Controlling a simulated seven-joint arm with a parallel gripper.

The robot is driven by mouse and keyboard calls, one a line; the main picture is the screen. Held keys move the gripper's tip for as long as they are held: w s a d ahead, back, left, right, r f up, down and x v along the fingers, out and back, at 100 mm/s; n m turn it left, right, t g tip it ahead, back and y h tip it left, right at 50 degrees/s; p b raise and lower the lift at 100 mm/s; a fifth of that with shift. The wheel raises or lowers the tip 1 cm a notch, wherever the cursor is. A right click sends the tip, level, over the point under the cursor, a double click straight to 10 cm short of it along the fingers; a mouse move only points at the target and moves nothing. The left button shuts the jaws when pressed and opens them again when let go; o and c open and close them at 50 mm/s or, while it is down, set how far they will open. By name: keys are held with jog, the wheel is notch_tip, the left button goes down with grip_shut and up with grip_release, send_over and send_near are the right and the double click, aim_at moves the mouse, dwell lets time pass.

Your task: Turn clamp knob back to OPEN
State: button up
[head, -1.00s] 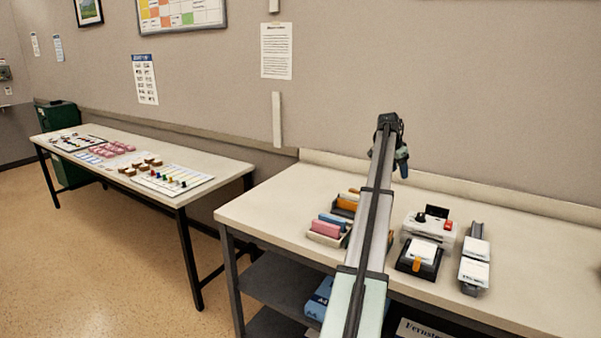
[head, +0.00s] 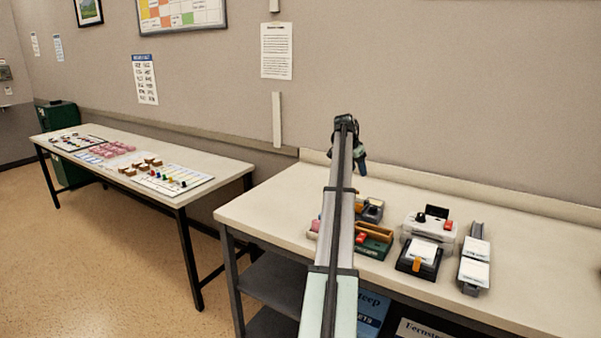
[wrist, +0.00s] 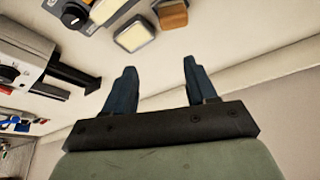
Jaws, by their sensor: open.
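A black knob (head: 421,217) sits on top of a white device (head: 413,229) on the right-hand bench. A second black knob (wrist: 75,16) shows on a grey device at the top left of the wrist view. That grey device (head: 372,212) appears to be the one just right of my arm in the head view. I cannot tell which knob is the clamp knob, and no OPEN marking is legible. My gripper (head: 361,170) is above the back of the bench, apart from both knobs. In the wrist view its two blue fingers (wrist: 158,78) are spread and empty.
A green tray (head: 374,252) with red and wooden items stands beside my arm. A black device with an orange lever (head: 418,258) and a grey rail-like device (head: 474,262) are farther right. The bench (head: 540,250) is clear at right. A wall rises behind it.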

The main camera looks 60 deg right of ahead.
jog(key=d+f, duration=0.1)
jog(key=f, duration=0.3)
jog(key=w+d+f, duration=0.1)
jog(key=f, duration=0.3)
jog(key=d+f, duration=0.1)
jog(key=f, duration=0.3)
jog(key=shift+w, duration=0.3)
notch_tip(320, 180, up, 11)
jog(key=w+a+n+t, duration=0.1)
jog(key=w+a+n, duration=0.2)
jog(key=w+a, duration=1.3)
jog(key=shift+w+n, duration=0.2)
jog(key=shift+n, duration=0.2)
jog(key=shift+a+r, duration=0.1)
